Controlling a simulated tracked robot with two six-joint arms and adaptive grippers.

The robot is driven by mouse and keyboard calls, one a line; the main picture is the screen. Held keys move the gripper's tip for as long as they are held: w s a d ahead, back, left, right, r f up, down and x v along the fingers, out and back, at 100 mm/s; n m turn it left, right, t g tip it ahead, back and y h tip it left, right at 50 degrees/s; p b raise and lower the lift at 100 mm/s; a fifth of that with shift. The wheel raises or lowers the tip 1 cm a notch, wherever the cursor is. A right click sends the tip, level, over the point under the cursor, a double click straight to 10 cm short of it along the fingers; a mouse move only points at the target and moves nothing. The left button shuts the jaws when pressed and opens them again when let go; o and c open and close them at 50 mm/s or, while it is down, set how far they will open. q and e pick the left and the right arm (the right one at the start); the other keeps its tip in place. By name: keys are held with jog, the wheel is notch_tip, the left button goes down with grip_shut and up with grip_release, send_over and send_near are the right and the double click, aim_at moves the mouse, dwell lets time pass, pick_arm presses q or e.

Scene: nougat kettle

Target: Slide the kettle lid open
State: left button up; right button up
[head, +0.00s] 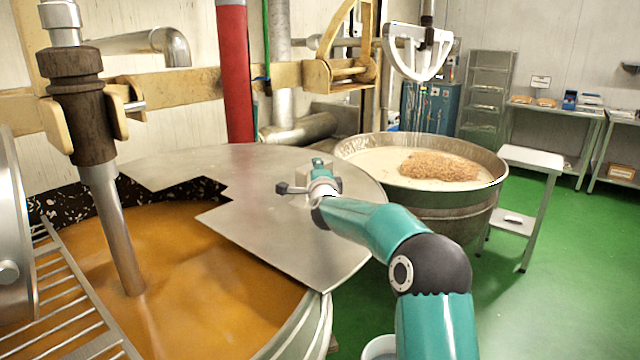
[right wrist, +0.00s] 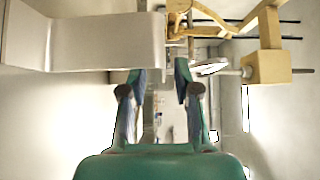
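The kettle lid (head: 270,235) is a flat grey metal sheet with a stepped notch in its left edge. It covers the back and right part of the large kettle (head: 308,325), and orange-brown contents (head: 190,260) show on the left. My right gripper (head: 318,163) appears small, over the lid, pointing away toward the back wall. A small dark knob-like part (head: 283,188) shows beside it; I cannot tell whether it belongs to the lid or my wrist. In the right wrist view the gripper's fingers (right wrist: 160,75) are apart with nothing clearly held. My left gripper is not in view.
A metal pipe (head: 110,215) dips into the contents. A slatted grating (head: 75,290) crosses the lower left. A second round vat (head: 440,200) with pale contents stands behind right, next to a small white-topped stand (head: 531,158). Green floor is clear at right.

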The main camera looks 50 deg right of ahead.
jog(key=v, duration=0.8)
jog(key=shift+w, duration=0.1)
dwell(0.3)
